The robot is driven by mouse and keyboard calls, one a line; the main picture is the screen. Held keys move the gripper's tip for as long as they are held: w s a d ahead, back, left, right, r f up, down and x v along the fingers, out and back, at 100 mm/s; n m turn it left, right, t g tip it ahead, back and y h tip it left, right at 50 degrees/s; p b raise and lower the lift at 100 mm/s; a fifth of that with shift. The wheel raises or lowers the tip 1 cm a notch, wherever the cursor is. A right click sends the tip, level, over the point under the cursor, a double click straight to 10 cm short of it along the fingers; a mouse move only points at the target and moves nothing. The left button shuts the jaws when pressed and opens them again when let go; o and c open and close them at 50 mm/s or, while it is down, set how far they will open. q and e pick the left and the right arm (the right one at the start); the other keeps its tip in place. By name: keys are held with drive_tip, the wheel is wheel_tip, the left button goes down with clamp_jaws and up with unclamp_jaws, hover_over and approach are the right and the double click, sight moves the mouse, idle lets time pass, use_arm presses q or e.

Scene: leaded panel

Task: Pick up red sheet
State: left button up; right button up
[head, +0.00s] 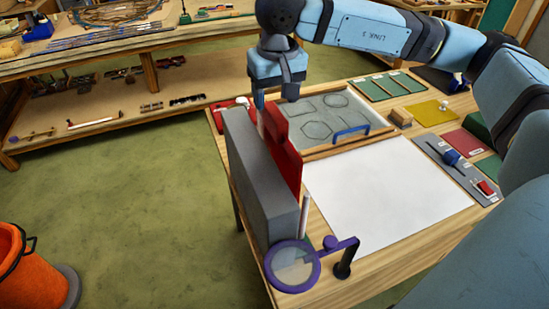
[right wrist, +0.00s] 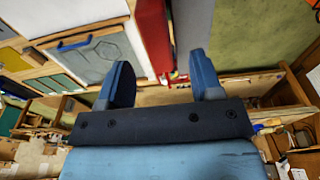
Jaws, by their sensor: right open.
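A red sheet (head: 284,155) stands upright against a tall grey block (head: 258,180) at the left side of the table in the head view. My right gripper (head: 276,100) is above the far end of the sheet, open and pointing down. In the right wrist view the red sheet (right wrist: 154,35) and the grey block (right wrist: 192,25) lie ahead of the open fingers (right wrist: 160,62), with nothing held between them. Whether a finger touches the sheet cannot be told. My left gripper is not in view.
A white sheet (head: 385,195) covers the table's front. Behind it is a grey patterned board (head: 325,115) with a blue handle. A purple-rimmed magnifier (head: 292,266) stands at the front corner. Small flat red (head: 466,143) and yellow (head: 428,112) pieces lie at right.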

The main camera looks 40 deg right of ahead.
sight(276, 112)
wheel_tip(276, 112, down, 2)
drive_tip(key=shift+w+f, duration=0.15)
drive_tip(key=shift+f, duration=0.05)
drive_tip(key=f+p, duration=0.1)
drive_tip(key=f, duration=0.1)
drive_tip(key=f+p, duration=0.1)
drive_tip(key=f, duration=0.1)
drive_tip(key=shift+w+d+f, duration=0.1)
drive_tip(key=shift+d+f, duration=0.05)
drive_tip(key=shift+d, duration=0.05)
drive_tip(key=shift+w+f, duration=0.1)
drive_tip(key=shift+f, duration=0.3)
drive_tip(key=shift+f+b, duration=0.25)
drive_tip(key=shift+b, duration=0.3)
drive_tip(key=c, duration=1)
drive_tip(key=shift+r, duration=0.1)
drive_tip(key=shift+c, duration=0.5)
